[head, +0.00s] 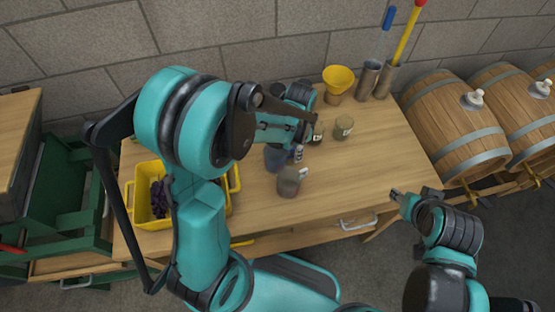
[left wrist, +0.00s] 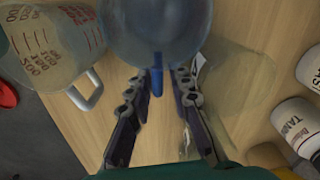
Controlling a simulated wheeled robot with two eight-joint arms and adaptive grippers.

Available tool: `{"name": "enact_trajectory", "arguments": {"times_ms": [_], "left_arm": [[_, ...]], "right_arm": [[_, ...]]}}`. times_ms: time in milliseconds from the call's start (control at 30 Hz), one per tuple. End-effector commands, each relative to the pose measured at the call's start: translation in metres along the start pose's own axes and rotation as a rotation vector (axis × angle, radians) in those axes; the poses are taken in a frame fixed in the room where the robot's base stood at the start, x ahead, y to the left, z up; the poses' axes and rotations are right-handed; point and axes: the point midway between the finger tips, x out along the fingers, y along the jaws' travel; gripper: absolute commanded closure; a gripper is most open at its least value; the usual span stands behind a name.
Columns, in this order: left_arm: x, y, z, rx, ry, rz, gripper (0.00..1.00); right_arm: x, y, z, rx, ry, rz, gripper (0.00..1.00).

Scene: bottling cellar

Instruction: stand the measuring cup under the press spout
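The measuring cup (left wrist: 45,40), clear with red markings and a pale handle, stands at the top left of the left wrist view. It appears to be the greyish cup (head: 289,184) near the table's front edge in the head view. My left gripper (head: 298,154) points down behind it. In the left wrist view the gripper's fingers (left wrist: 167,75) are apart, either side of a narrow blue part of a bluish round vessel (left wrist: 155,25); firm contact is not clear. That vessel (head: 273,159) is partly hidden by my arm. My right gripper (head: 399,195) is off the table's right side. I cannot make out a press spout.
A yellow crate (head: 141,203) with dark grapes stands left. A jar (head: 343,127) and a yellow funnel (head: 338,78) stand at the back. A clear vessel (left wrist: 240,85) and labelled jars (left wrist: 295,124) are close to my left gripper.

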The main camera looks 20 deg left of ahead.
Motion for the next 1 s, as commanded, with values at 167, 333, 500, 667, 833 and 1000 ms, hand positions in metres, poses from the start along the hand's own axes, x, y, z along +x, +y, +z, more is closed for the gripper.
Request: {"name": "enact_trajectory", "arguments": {"times_ms": [167,333,500,667,833,1000], "left_arm": [[-0.002,0.000,0.000,0.000,0.000,0.000,0.93],[-0.002,0.000,0.000,0.000,0.000,0.000,1.00],[-0.002,0.000,0.000,0.000,0.000,0.000,1.00],[-0.005,0.000,0.000,0.000,0.000,0.000,1.00],[-0.033,0.001,0.001,0.000,0.000,0.000,1.00],[-0.070,0.001,0.000,0.000,0.000,0.000,1.00]], "right_arm": [[-0.001,0.000,-0.001,0.000,0.000,0.000,0.60],[-0.001,0.000,-0.001,0.000,0.000,0.000,0.60],[-0.001,0.000,-0.001,0.000,0.000,0.000,0.60],[-0.003,0.000,-0.002,0.000,0.000,0.000,0.60],[-0.013,0.000,-0.009,0.000,0.000,0.000,0.60],[-0.025,0.000,-0.018,0.000,0.000,0.000,0.60]]}}
